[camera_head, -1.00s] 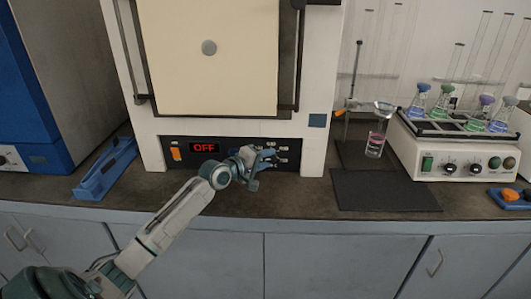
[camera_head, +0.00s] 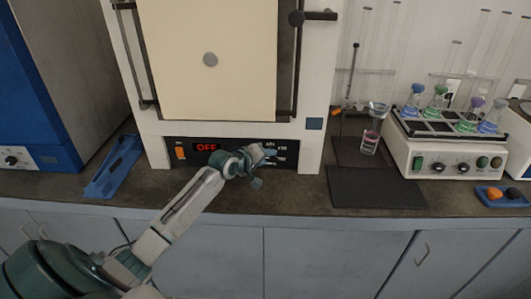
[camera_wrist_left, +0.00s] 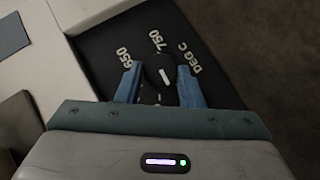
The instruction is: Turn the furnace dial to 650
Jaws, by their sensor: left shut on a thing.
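The furnace (camera_head: 322,150) is a white cabinet with a cream door. Its black lower panel has a red display (camera_head: 207,147) reading OFF and a lit orange switch (camera_head: 180,153). My left gripper (camera_head: 268,154) is at the right part of this panel and hides the dial in the head view. In the left wrist view, my left gripper (camera_wrist_left: 160,84) has its blue fingers shut on the round black dial (camera_wrist_left: 158,68). The dial's white mark shows, with the labels 650, 750 and DEG C around it. Which label the mark points to is hard to tell. My right gripper is not in view.
A blue tray (camera_head: 115,167) lies left of the furnace. To the right are a dark mat (camera_head: 375,190), a beaker (camera_head: 370,142) and a shaker (camera_head: 440,155) with several flasks. The counter's front strip is clear.

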